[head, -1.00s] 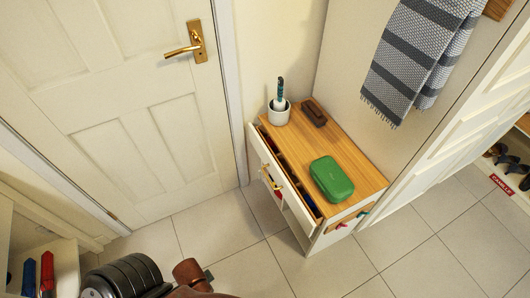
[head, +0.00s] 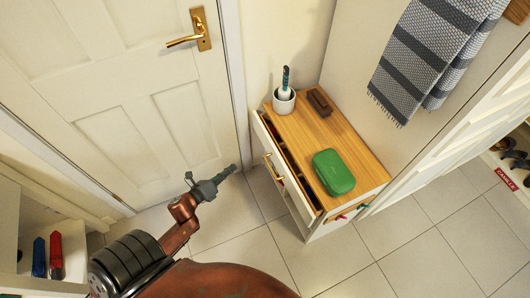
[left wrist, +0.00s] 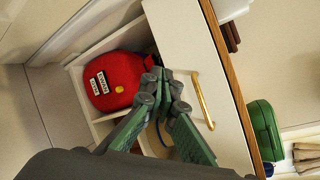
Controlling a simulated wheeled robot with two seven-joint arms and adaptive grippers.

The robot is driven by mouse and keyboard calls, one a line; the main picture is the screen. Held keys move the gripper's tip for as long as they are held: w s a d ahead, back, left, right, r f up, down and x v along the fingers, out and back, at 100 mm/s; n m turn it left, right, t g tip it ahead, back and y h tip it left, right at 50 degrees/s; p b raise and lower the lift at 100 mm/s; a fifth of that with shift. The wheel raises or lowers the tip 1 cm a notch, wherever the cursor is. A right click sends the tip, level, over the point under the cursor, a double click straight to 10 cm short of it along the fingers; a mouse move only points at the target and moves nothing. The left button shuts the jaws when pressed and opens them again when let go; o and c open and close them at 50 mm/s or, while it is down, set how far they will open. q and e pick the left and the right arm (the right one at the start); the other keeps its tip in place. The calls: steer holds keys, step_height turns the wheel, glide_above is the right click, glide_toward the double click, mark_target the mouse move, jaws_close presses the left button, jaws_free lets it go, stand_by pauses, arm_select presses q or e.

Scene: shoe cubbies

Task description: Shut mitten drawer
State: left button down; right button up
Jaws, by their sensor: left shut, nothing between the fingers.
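The mitten drawer (head: 284,172) is the white top drawer of the small cabinet. It stands partly open, with a dark gap behind its front. Its brass handle (head: 273,170) faces left, and the handle also shows in the left wrist view (left wrist: 203,102). My left gripper (head: 232,170) is shut and empty, to the left of the drawer front and apart from it in the head view. In the left wrist view its closed fingertips (left wrist: 164,84) overlap the lower part of the cabinet front. Mittens cannot be made out. My right gripper is not in view.
A green case (head: 334,172), a white cup with a brush (head: 284,100) and a brown block (head: 319,102) sit on the wooden top. A red bag (left wrist: 115,80) lies in the open cubby below. Tiled floor (head: 235,225) is clear in front.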

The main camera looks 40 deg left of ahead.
arm_select(q)
step_height(320, 180, up, 6)
steer(key=w+d+m+t+h, duration=0.1)
steer(key=d+m+t+h, duration=0.1)
steer(key=m+h, duration=0.8)
steer(key=m+y+b, duration=0.2)
steer(key=m, duration=0.2)
glide_toward(274, 150)
steer(key=shift+g, duration=0.3)
steer(key=x, duration=0.5)
steer(key=shift+w+d+r, duration=0.15)
steer(key=shift+w+r, duration=0.05)
steer(key=shift+w, duration=0.15)
steer(key=shift+w+d+r, duration=0.1)
steer(key=shift+w+d, duration=0.15)
steer(key=shift+w, duration=0.25)
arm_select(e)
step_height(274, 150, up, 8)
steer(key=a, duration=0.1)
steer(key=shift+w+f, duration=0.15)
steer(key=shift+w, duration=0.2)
arm_select(q)
steer(key=shift+b, duration=0.3)
